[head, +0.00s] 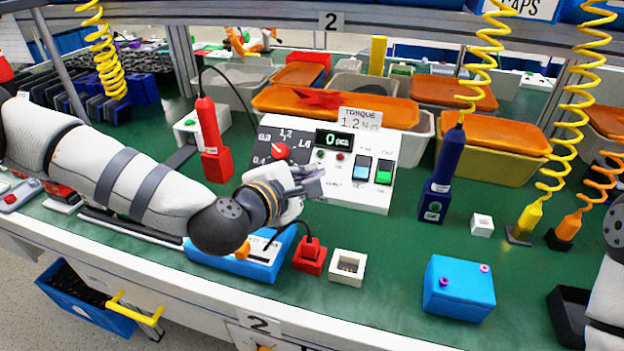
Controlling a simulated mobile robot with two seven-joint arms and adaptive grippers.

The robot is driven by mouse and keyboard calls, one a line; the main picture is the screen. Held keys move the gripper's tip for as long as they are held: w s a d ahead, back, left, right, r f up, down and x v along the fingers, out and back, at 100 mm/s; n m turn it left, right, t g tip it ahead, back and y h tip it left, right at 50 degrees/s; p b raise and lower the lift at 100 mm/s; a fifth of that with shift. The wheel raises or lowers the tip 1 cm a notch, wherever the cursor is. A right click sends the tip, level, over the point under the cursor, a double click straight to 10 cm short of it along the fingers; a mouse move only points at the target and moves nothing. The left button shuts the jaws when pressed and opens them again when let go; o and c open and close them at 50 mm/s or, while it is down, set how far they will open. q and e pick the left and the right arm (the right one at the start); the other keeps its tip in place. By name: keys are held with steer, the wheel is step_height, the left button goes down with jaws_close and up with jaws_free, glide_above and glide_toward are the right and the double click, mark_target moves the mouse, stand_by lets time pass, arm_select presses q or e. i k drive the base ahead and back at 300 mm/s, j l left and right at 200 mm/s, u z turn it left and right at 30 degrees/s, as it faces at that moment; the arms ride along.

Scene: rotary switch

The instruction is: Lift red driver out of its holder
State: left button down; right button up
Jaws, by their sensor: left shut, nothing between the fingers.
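The red driver (208,124) stands upright, left of the middle, with its lower end in a red block-shaped holder (217,166). A dark cable rises from its top and curves to the right. My left gripper (314,180) is shut and empty. It appears in front of the lower part of the white control panel, to the right of the red driver and apart from it. Part of my right arm shows at the right edge, but its gripper is out of view.
The white control panel (390,160) has a red rotary knob (281,151) and a display. A blue driver (449,155) stands in its holder to the right. A blue box (458,289), red connector (309,256) and white socket (347,267) sit nearer the front. Bins line the back.

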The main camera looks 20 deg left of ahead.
mark_target(205, 107)
steer(key=k+j, duration=0.15)
steer(key=k, duration=0.35)
steer(key=k+j, duration=0.2)
steer(key=k, duration=0.25)
